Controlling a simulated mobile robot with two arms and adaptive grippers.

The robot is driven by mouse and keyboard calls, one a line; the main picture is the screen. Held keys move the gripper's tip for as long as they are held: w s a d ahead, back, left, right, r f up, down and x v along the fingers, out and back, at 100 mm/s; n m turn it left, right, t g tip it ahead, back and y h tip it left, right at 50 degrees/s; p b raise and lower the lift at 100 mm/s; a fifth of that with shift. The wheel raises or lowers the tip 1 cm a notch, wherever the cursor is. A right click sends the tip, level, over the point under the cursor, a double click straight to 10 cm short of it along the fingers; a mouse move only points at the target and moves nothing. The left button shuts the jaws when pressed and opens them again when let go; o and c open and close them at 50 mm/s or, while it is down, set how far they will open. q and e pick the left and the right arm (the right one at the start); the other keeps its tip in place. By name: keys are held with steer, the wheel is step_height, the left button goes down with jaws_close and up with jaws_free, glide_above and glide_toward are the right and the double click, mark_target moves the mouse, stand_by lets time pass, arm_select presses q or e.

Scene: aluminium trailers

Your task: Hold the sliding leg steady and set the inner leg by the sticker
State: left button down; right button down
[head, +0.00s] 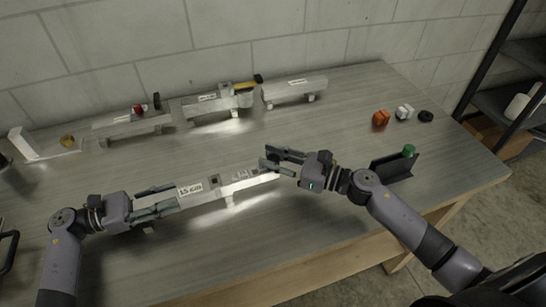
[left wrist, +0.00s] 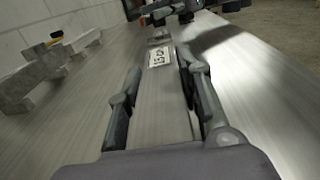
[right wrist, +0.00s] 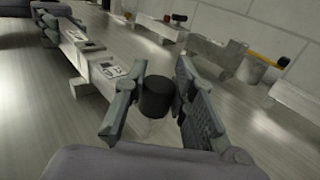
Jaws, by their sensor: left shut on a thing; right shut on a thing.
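The sliding leg is a long metal bar (head: 212,190) above the front middle of the table, with a white "15 cm" label (head: 190,190). The label also shows in the left wrist view (left wrist: 159,56). My left gripper (head: 166,198) is shut on the leg's left part, a finger on each side. The inner leg (head: 255,180) extends from its right end and bears a small sticker (head: 240,175). Its black end foot (right wrist: 157,97) sits between the fingers of my right gripper (head: 271,160), which is shut on it. The sticker's exact reading is too small to tell.
Behind stand several other metal leg assemblies, one with a red knob (head: 138,109), one with a yellow handle (head: 245,86). Orange (head: 381,118) and white (head: 404,112) blocks and a black ring (head: 426,116) lie right. A dark angled holder (head: 392,166) with a green cap (head: 409,150) stands at the right front.

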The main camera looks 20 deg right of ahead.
steer(key=a, duration=0.5)
steer(key=shift+s+a, duration=0.1)
stand_by(0.3)
steer(key=c, duration=1.3)
jaws_free()
steer(key=v, duration=1.2)
